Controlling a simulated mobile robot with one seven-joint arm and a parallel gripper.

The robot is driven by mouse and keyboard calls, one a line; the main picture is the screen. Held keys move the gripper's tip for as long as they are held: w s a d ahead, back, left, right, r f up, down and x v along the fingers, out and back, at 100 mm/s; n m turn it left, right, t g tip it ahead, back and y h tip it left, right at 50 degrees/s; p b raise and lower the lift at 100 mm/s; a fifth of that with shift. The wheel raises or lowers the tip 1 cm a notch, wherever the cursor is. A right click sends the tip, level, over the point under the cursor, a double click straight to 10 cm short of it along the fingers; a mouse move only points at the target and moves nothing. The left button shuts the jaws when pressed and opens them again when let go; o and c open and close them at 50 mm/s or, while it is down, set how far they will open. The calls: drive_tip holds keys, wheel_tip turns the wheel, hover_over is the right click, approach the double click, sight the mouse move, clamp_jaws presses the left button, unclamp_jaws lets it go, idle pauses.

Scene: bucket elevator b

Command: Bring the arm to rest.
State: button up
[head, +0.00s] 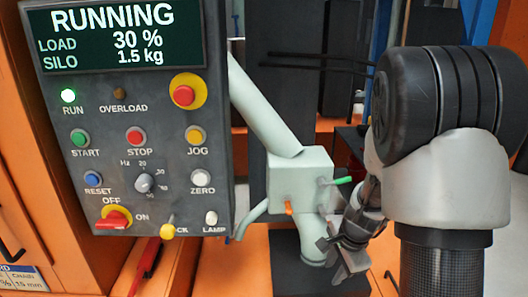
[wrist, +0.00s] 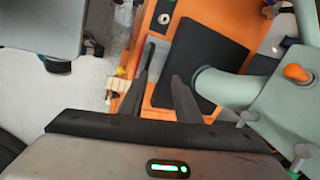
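My gripper (head: 338,258) hangs at the end of my arm, right of the control panel and close to the pale green pipe housing (head: 300,180). In the wrist view my gripper (wrist: 163,65) has its two dark fingers apart, with nothing between them. A black plate (wrist: 222,65) on an orange surface lies beyond the fingertips. In the head view the gripper overlaps the lower right of the housing; I cannot tell the exact gap.
The housing carries a green lever (head: 342,181) and an orange knob (head: 288,208). The pale pipe (wrist: 215,84) is close right of the fingers.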

drive_tip(key=s+a+r+n+t+y, duration=0.1)
drive_tip(key=s+a+r+n, duration=0.25)
drive_tip(key=r, duration=0.45)
drive_tip(key=s+a+r+n, duration=0.3)
drive_tip(key=s+r+n, duration=0.15)
drive_tip(key=r, duration=0.45)
drive_tip(key=s+r+n+t+h, duration=0.2)
drive_tip(key=s+r+n, duration=0.6)
drive_tip(key=s, duration=0.3)
wheel_tip(320, 180, up, 14)
drive_tip(key=p, duration=1.5)
drive_tip(key=shift+a+r+p, duration=0.2)
drive_tip(key=shift+a+p, duration=0.1)
drive_tip(key=shift+p, duration=0.05)
